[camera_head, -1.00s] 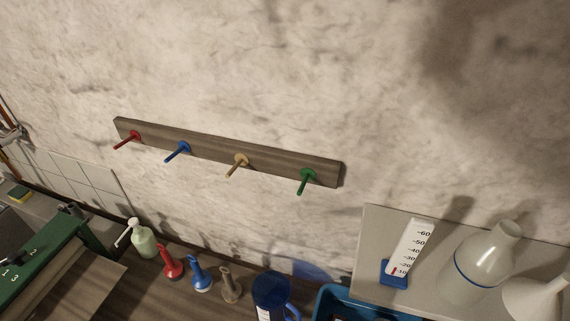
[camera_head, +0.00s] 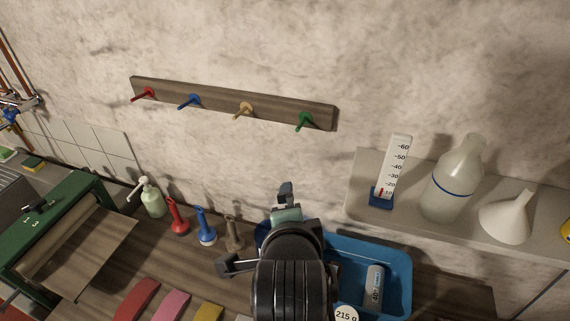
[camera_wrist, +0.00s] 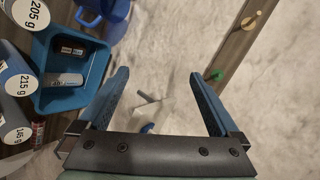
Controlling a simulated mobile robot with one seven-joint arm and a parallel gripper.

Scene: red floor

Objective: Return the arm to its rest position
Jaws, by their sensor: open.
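My arm rises into the bottom middle of the head view, with my gripper (camera_head: 286,194) at its far end, above the workbench and in front of the wall. In the wrist view my gripper (camera_wrist: 157,78) has its two blue fingers spread wide, with nothing between them. Behind them is pale wall and a blurred shelf area. My arm hides most of a blue mug (camera_head: 263,232) and the left part of a blue bin (camera_head: 408,262).
A peg rack (camera_head: 220,104) hangs on the wall. A shelf (camera_head: 355,205) at right holds a thermometer (camera_head: 393,165), bottle (camera_head: 448,185) and funnel (camera_head: 508,217). A green press (camera_head: 60,225) is left.

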